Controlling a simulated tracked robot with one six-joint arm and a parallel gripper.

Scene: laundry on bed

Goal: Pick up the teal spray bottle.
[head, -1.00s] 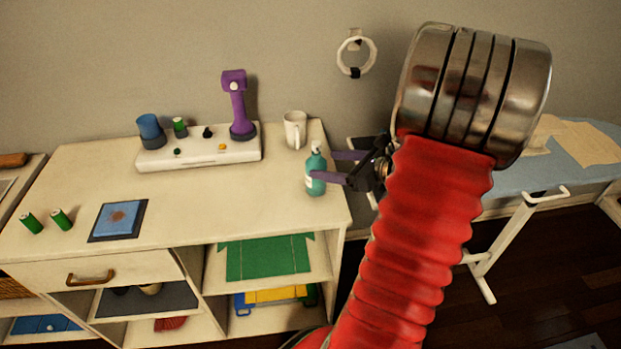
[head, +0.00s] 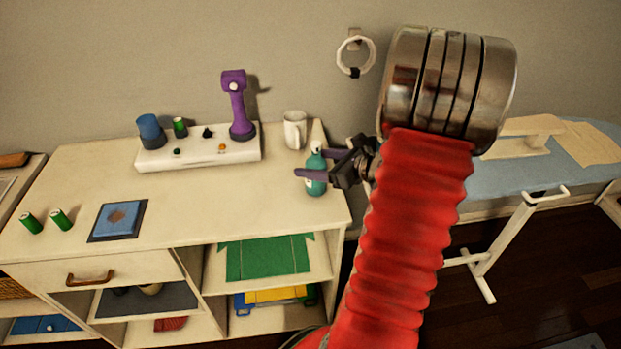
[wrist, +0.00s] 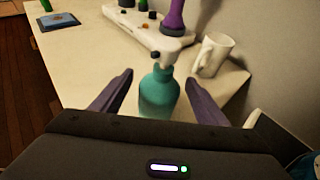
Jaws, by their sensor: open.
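The teal spray bottle (head: 316,186) stands upright at the right end of the cream cabinet top in the head view. Its white nozzle shows at its top. My gripper (head: 307,163) is open, with its purple fingers reaching left at the bottle, one finger crossing in front of it. In the wrist view the bottle (wrist: 159,92) stands between the two open fingers (wrist: 158,88), with a visible gap on each side. The bottle's lower part is hidden by my gripper's body in the wrist view.
A white mug (head: 295,130) stands close behind the bottle. A white panel (head: 200,155) with a purple handheld device (head: 238,108) is farther left. An ironing board (head: 505,172) is at the right.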

